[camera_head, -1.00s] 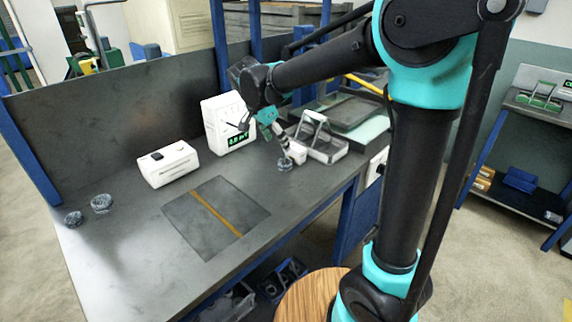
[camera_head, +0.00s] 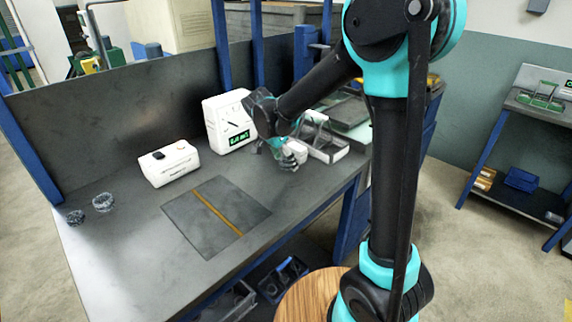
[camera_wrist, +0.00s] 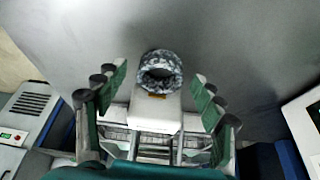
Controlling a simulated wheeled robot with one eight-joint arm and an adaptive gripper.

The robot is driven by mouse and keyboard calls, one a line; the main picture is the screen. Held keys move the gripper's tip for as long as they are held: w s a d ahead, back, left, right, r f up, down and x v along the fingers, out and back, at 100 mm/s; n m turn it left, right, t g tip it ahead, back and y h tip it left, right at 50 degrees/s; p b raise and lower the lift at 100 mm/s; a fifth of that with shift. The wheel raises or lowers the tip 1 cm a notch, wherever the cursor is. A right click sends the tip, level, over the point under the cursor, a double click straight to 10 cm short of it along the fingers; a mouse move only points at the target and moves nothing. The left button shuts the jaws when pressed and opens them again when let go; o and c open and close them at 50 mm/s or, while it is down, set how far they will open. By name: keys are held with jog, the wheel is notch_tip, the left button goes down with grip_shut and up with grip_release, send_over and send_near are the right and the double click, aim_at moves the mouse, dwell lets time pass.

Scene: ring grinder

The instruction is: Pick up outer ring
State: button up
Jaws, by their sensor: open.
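A dark grey, speckled ring, apparently the outer ring (camera_wrist: 160,56), shows in the wrist view between and slightly beyond my fingertips. Its hole faces the camera. It is at the end of a white block (camera_wrist: 155,115); I cannot tell whether they touch. My gripper (camera_wrist: 161,80) is open, with one green-padded finger on each side of the ring and a gap to each. In the head view my gripper (camera_head: 288,159) is low over the bench, by the metal frame, and hides most or all of this ring.
Two similar rings, one larger (camera_head: 103,202) and one smaller (camera_head: 75,217), lie at the bench's left end. A white box (camera_head: 168,163) and a white unit with a green display (camera_head: 230,122) stand behind. A metal frame (camera_head: 325,148) stands close right of my gripper. The dark mat (camera_head: 190,225) is clear.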

jog(key=shift+c, duration=0.3)
jog(key=c, duration=1.4)
jog(key=shift+r, duration=0.1)
